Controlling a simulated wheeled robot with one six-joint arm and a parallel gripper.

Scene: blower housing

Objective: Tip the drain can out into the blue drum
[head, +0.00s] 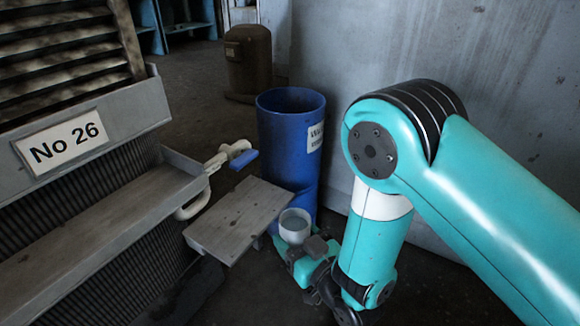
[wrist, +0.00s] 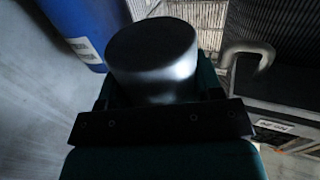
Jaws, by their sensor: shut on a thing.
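The drain can (head: 294,226) is a small pale grey can with its open top facing up and a grey-blue surface showing inside. My gripper (head: 298,247) is shut on it, and the can looks upright. In the wrist view the can (wrist: 155,62) sits between the two fingers and looks dark on top and shiny on its side. The blue drum (head: 285,135) is tall, open at the top and bears a white label. It stands just behind the can in the head view, its rim well above the can. A part of the drum (wrist: 78,28) shows at upper left in the wrist view.
A grey wooden step (head: 238,218) is left of the can. The housing (head: 90,215) marked No 26 fills the left, with a blue-handled valve (head: 235,155) and curved pipe (head: 194,203) sticking out. A brown bin (head: 248,60) stands behind; a wall (head: 400,50) is at right.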

